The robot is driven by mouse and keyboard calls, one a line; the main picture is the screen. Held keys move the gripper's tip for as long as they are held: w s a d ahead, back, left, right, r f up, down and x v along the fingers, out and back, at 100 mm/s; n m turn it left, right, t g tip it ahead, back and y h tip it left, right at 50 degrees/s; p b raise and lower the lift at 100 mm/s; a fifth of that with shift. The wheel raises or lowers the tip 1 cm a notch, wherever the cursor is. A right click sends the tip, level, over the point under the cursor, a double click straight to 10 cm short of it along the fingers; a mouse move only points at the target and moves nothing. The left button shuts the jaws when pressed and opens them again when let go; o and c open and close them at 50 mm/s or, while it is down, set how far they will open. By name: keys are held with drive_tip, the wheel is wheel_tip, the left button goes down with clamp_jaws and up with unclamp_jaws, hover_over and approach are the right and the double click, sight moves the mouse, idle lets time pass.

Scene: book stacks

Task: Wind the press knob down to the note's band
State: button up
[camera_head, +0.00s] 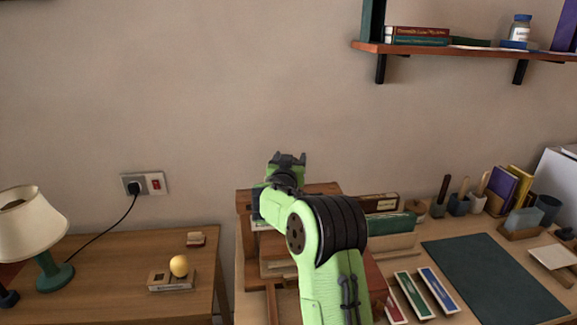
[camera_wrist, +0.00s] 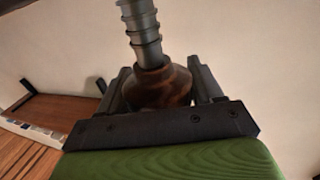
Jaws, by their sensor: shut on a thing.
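In the wrist view, my gripper (camera_wrist: 161,88) has its two dark fingers on either side of a brown, rounded press knob (camera_wrist: 158,86) and is shut on it. A grey threaded screw (camera_wrist: 140,30) runs from the knob toward the top of that picture. In the head view, my gripper (camera_head: 287,160) is at the wooden press (camera_head: 325,188) on the desk, against the wall. My green arm covers most of the press there, and the knob is hidden. I cannot make out the note or its band in either view.
A side table on the left bears a lamp (camera_head: 30,232) and a yellow ball (camera_head: 179,265) on a small stand. Right of my arm are several coloured strips (camera_head: 438,290), a dark green mat (camera_head: 490,280) and desk cups. A wall shelf (camera_head: 465,51) hangs above right.

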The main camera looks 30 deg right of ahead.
drive_tip(key=shift+s+d+r+m+g+h+b, duration=0.15)
drive_tip(key=shift+m+g+h+b, duration=0.15)
drive_tip(key=shift+m+g+h, duration=0.7)
drive_tip(key=shift+r+m+g+h+b, duration=0.15)
drive_tip(key=shift+m+g+h+b, duration=0.1)
drive_tip(key=shift+m+g+h, duration=0.7)
drive_tip(key=shift+g, duration=0.45)
drive_tip(key=o, duration=0.9)
drive_tip(key=shift+o, duration=0.3)
drive_tip(key=shift+f, duration=0.15)
drive_tip(key=b+v, duration=0.1)
drive_tip(key=v, duration=1.4)
drive_tip(key=shift+s+a, duration=0.2)
drive_tip(key=shift+a, duration=0.1)
